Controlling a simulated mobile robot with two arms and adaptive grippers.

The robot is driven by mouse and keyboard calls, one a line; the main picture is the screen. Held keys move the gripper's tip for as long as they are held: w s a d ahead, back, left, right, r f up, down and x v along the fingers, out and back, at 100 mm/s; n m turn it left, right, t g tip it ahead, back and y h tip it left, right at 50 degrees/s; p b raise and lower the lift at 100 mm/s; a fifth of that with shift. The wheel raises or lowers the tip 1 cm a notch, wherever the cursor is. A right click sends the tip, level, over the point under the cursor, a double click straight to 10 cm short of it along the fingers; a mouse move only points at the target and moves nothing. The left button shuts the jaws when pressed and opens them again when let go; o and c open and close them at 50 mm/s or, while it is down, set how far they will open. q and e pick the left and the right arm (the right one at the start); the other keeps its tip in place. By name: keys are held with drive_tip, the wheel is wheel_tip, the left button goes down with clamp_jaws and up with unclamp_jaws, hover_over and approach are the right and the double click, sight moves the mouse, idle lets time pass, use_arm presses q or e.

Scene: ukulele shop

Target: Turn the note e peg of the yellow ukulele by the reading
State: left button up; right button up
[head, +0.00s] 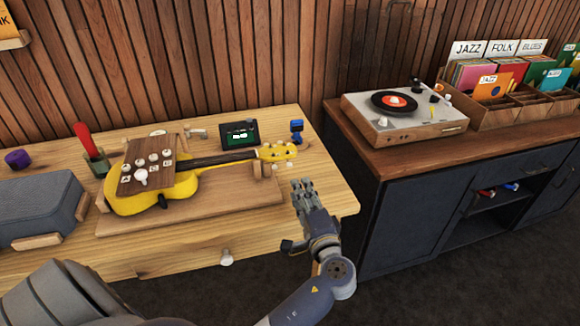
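The yellow ukulele (185,188) lies on a wooden stand board on the workbench, its neck pointing right. Its yellow headstock (276,152) has several small pale pegs; I cannot tell which is the E peg. A brown panel (146,166) with several white knobs and small letter labels covers part of the body. A small dark tuner screen (239,134) with a green reading, too small to read, stands behind the neck.
A small blue device (297,130) stands behind the headstock. A cup with a red-handled tool (90,150) and a grey case (40,207) are at left. A dark cabinet with a turntable (402,108) and record bins (510,105) stands at right, beyond a floor gap.

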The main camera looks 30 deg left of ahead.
sight(291, 167)
use_arm(q)
drive_tip(key=x, duration=0.9)
drive_tip(key=shift+b, duration=0.35)
drive_tip(key=shift+w+a, duration=0.1)
drive_tip(key=c, duration=0.6)
clamp_jaws()
use_arm(e)
drive_tip(key=shift+s+d+f, duration=0.15)
drive_tip(key=shift+s+d, duration=0.15)
drive_tip(key=shift+s, duration=0.15)
drive_tip(key=shift+s+d+f, duration=0.15)
drive_tip(key=shift+s+d, duration=0.1)
drive_tip(key=shift+s, duration=0.2)
